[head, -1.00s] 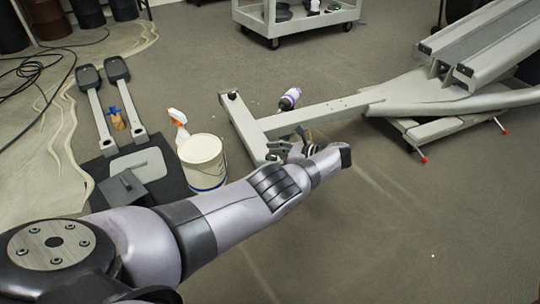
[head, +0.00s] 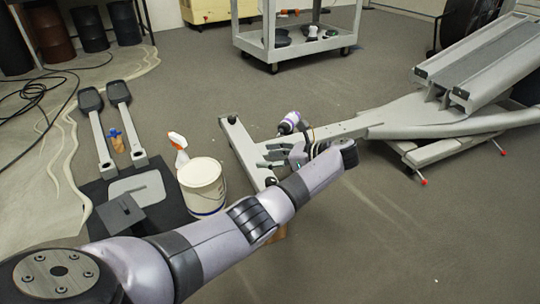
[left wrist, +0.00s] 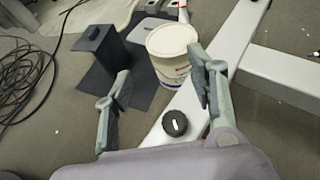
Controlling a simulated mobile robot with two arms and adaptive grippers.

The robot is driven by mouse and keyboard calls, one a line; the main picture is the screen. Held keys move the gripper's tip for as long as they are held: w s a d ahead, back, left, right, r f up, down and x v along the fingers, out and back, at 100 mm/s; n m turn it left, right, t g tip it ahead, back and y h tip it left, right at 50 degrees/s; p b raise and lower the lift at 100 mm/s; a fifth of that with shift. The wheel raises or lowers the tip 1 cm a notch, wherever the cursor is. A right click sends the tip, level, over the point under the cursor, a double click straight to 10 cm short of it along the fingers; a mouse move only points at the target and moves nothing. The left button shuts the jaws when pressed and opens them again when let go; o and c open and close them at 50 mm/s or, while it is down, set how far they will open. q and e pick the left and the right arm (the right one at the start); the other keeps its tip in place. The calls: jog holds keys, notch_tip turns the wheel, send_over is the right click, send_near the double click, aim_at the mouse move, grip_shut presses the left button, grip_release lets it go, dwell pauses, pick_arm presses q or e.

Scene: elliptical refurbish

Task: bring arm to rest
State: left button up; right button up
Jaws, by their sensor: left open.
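My left arm (head: 235,225) comes in from the lower left of the head view and reaches to the middle. Its gripper (head: 270,157) is beyond the wrist, over the grey machine frame (head: 240,145). In the left wrist view my left gripper (left wrist: 158,90) has its two fingers wide apart with nothing between them. The frame's beam and a black knob (left wrist: 175,124) lie below the fingers. My right gripper shows in neither view.
A white bucket (head: 203,186) stands left of the frame with a spray bottle (head: 179,150) behind it. A purple-and-white bottle (head: 290,123) is near the frame. A cart (head: 298,40) stands at the back. The floor at right front is clear.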

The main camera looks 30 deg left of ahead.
pick_arm(q)
jog(key=shift+r, duration=0.4)
